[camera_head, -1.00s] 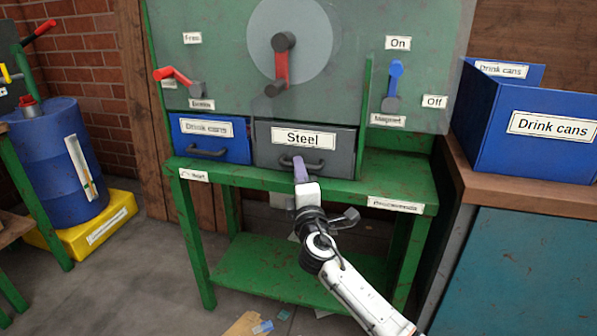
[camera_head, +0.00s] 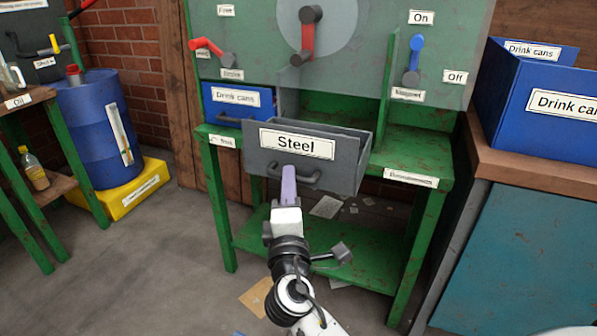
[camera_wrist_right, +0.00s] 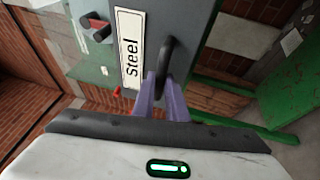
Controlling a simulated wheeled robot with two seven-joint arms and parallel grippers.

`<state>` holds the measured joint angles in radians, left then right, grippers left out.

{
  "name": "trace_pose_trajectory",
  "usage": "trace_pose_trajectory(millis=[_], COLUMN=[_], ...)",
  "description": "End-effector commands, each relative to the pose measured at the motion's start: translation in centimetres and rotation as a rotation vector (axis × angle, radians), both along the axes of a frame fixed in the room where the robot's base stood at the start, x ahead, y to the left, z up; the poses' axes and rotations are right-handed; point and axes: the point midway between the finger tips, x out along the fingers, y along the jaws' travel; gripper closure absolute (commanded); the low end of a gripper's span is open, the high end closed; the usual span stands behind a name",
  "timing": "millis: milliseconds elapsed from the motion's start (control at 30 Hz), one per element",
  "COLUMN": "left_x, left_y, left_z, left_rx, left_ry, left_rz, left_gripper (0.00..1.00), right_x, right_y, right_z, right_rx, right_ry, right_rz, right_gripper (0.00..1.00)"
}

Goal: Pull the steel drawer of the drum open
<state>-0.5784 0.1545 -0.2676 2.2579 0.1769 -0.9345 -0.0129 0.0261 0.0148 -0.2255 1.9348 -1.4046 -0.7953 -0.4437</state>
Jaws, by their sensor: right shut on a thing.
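The grey steel drawer (camera_head: 347,152), labelled "Steel", is pulled well out of the green drum stand (camera_head: 425,150); its open top shows in the head view. Its dark handle (camera_head: 312,180) is on the front face. My right gripper (camera_head: 289,178) is shut on the handle, its purple fingers in front of the drawer. In the right wrist view the fingers (camera_wrist_right: 160,95) close around the handle (camera_wrist_right: 166,60), beside the "Steel" label. The drawer's inside is only partly visible. My left gripper is not in view.
A blue "Drink cans" drawer (camera_head: 232,98) sits in the stand on the left. A blue "Drink cans" bin (camera_head: 510,105) stands on the right bench. A blue barrel (camera_head: 92,140) stands on a yellow base (camera_head: 135,188) at left. Floor in front is mostly clear.

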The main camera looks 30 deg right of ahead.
Motion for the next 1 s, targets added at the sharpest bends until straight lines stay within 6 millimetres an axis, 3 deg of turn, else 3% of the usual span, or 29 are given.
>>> trace_pose_trajectory(millis=[233,633,667,767,1000], left_x=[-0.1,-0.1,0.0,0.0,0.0], left_y=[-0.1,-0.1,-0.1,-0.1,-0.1], left_z=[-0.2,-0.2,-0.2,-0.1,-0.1], left_rx=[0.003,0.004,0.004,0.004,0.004], left_ry=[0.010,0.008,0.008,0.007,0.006], left_rz=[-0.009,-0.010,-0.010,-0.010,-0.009], left_gripper=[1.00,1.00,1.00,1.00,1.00], right_x=[-1.1,-1.2,-1.2,-1.2,-1.2], right_y=[1.5,1.7,1.7,1.7,1.7], right_z=[0.0,0.0,0.0,0.0,0.0], right_rx=[-0.001,-0.001,-0.001,-0.001,-0.001], right_ry=[0.000,0.000,0.000,0.000,0.001], right_rz=[-0.003,-0.001,-0.001,-0.001,0.000], right_gripper=[1.00,1.00,0.86,0.69,0.69])
